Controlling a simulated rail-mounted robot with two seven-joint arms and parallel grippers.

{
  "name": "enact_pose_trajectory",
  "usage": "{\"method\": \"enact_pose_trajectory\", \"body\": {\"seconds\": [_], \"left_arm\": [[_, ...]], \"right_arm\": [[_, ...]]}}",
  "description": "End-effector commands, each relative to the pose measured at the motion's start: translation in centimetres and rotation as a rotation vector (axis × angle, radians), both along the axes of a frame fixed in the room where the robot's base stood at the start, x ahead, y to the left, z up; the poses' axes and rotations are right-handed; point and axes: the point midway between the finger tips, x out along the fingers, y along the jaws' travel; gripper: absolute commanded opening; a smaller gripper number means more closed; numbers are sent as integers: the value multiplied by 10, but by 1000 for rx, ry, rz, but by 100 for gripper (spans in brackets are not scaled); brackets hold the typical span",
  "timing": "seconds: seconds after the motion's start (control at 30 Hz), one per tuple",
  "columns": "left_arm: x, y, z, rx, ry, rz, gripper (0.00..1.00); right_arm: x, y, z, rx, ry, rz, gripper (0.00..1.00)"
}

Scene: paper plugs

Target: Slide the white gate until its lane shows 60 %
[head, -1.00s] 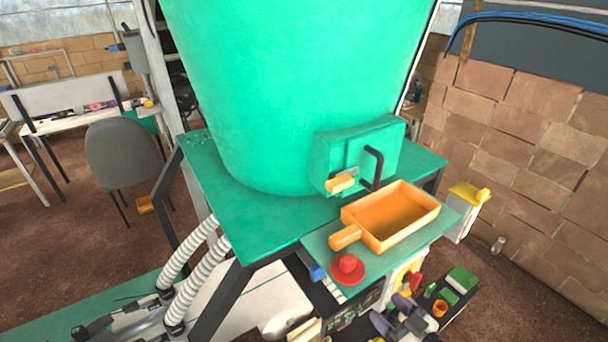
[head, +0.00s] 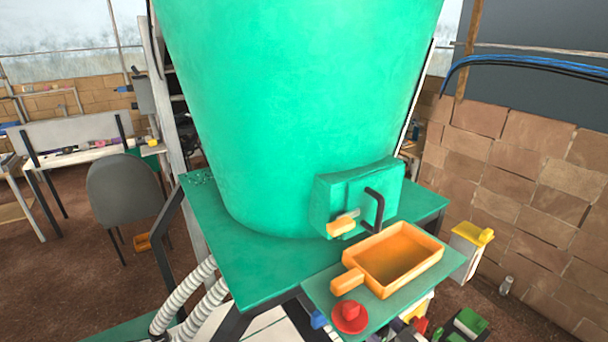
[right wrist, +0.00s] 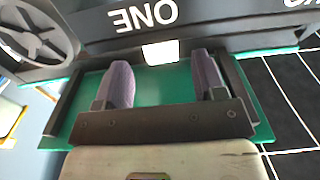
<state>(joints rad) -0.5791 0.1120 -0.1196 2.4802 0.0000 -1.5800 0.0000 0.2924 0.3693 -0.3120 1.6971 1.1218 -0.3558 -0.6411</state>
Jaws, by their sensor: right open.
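In the right wrist view, my right gripper (right wrist: 161,64) is open, with two purple fingers apart over a green surface (right wrist: 85,95). A small white block (right wrist: 160,53) shows just past the fingertips, between them, against a dark grey edge. It may be the white gate, but I cannot tell for sure. Nothing is seen held between the fingers. No lane or percentage marking can be read in either view. My left gripper is not in view.
A large green hopper (head: 300,110) stands on a green table. An orange scoop tray (head: 400,262) and a red knob (head: 350,316) sit on a shelf below its outlet. In the right wrist view, a grey panel lettered "ONE" (right wrist: 143,17) and a grey handwheel (right wrist: 38,35) are close by.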

Motion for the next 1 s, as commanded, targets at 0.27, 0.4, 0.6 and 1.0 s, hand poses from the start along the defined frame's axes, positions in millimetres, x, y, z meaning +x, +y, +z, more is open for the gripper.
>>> {"method": "enact_pose_trajectory", "body": {"seconds": [0.27,0.4,0.6,1.0], "left_arm": [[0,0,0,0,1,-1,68],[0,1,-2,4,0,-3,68],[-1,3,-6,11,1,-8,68],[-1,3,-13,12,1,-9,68]], "right_arm": [[0,0,0,0,0,0,64],[2,2,0,0,0,0,64],[10,7,-1,1,-1,0,64],[26,17,-1,1,0,0,64]]}}
